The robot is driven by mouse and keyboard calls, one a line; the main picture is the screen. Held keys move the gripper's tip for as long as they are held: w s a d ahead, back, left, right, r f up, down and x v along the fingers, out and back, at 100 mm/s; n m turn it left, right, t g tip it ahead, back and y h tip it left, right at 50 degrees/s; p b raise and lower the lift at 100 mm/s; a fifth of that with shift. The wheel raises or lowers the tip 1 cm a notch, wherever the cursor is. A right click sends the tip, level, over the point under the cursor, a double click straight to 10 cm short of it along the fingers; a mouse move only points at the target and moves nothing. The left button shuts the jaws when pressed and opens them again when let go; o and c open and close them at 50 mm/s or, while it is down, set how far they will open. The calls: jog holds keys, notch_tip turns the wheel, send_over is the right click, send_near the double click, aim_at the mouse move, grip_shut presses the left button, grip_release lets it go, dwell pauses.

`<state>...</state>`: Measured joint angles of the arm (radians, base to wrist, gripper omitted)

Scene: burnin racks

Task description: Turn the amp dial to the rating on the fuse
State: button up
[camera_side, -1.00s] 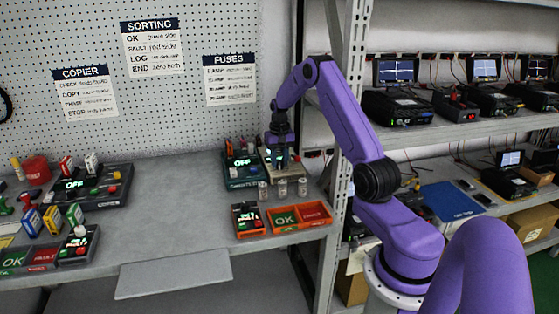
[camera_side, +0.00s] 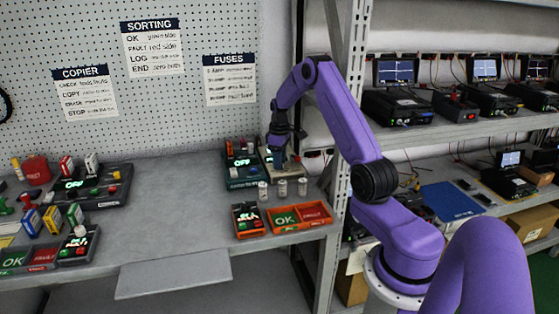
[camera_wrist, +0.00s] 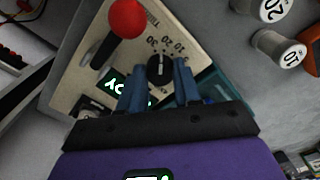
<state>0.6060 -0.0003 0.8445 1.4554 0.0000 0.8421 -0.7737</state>
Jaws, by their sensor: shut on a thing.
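The amp dial (camera_wrist: 160,67) is a black knob on a beige fuse tester (camera_wrist: 84,65), ringed by printed numbers that include 10, 20 and 30. My gripper (camera_wrist: 161,76) has its blue fingers shut on the dial, one on each side. Its pointer mark is too small to read with certainty. In the side view my gripper (camera_side: 278,162) is down at the tester (camera_side: 266,158), and the dial is hidden there. Several pale cylindrical fuses stand near the tester; one fuse (camera_wrist: 278,48) shows 10 on its top. It is unclear which fuse the task means.
A red-knobbed lever (camera_wrist: 126,18) rises from the tester beside the dial. A green lit display (camera_wrist: 115,84) is partly hidden by my finger. An orange tray (camera_side: 318,224) lies in front of the fuses. A teal unit (camera_side: 243,183) stands left of the tester.

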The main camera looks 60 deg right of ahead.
jog(key=shift+n, duration=1.9)
jog(key=o, duration=1.1)
jog(key=shift+c, duration=0.2)
jog(key=shift+r, duration=0.15)
notch_tip(320, 180, up, 17)
jog(key=shift+r, duration=0.1)
